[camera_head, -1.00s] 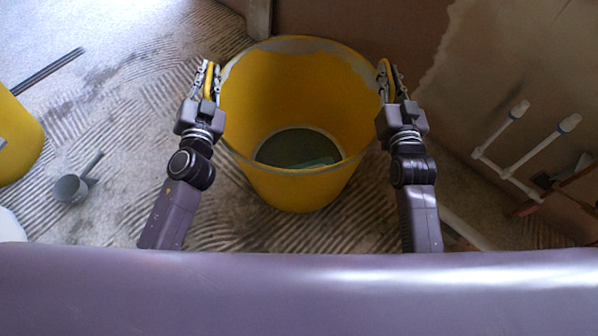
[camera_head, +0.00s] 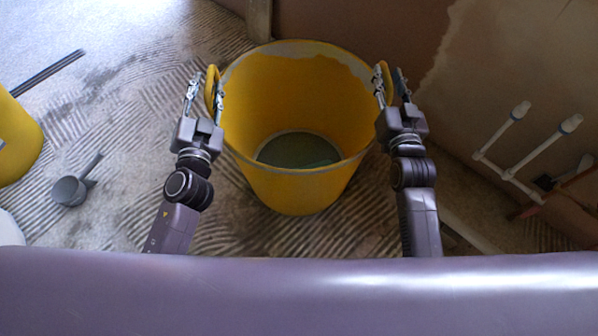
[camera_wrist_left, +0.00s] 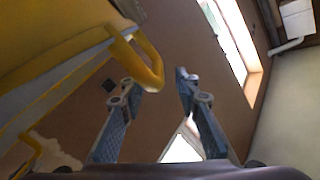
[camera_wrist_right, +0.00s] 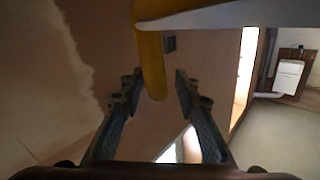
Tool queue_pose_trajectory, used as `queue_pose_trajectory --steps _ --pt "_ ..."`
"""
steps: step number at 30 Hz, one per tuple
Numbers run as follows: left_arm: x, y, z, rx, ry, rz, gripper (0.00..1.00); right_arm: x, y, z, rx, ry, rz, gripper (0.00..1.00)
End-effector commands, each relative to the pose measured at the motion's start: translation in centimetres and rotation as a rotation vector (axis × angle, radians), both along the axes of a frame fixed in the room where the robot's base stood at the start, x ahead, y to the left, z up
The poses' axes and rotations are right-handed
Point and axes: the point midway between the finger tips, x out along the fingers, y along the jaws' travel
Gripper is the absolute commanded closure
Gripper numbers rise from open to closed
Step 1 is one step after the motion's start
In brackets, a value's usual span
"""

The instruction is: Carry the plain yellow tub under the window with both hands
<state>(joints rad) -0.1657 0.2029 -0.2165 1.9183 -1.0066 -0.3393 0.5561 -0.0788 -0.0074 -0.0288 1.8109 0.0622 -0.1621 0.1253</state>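The plain yellow tub (camera_head: 300,190) looks upright on the floor, with pale smears along its far rim. Its inside shows a grey-green bottom. My left gripper (camera_head: 205,92) is open at the tub's left handle (camera_head: 211,88). In the left wrist view the handle loop (camera_wrist_left: 150,66) is close to one finger, and the fingers are wide apart. My right gripper (camera_head: 391,86) is open, its fingers on either side of the right handle (camera_head: 385,78). The right wrist view shows that handle (camera_wrist_right: 151,65) between spread fingers. A bright window (camera_wrist_left: 229,36) is in the left wrist view.
Another yellow container (camera_head: 15,145) is at the left edge. A grey scoop (camera_head: 70,190) lies on the ridged floor. White capped pipes (camera_head: 540,145) stand by the brown wall at right. A dark bar (camera_head: 48,74) lies at upper left.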

Motion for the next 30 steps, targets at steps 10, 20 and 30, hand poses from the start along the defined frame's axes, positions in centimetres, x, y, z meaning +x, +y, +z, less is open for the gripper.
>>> queue_pose_trajectory --steps 10,20,30 --pt "-6.3 -0.3 -0.1 -0.005 0.003 0.001 0.7 0.0 0.0 0.0 0.0 0.0 0.0 0.7" --pt "-8.2 -0.3 0.0 0.0 0.001 0.0 0.7 -0.4 0.0 0.0 0.0 0.001 0.0 0.7" --pt "-8.2 -0.3 0.0 -0.001 0.001 -0.001 0.7 -6.1 -0.2 -0.2 0.0 0.003 0.001 0.7"
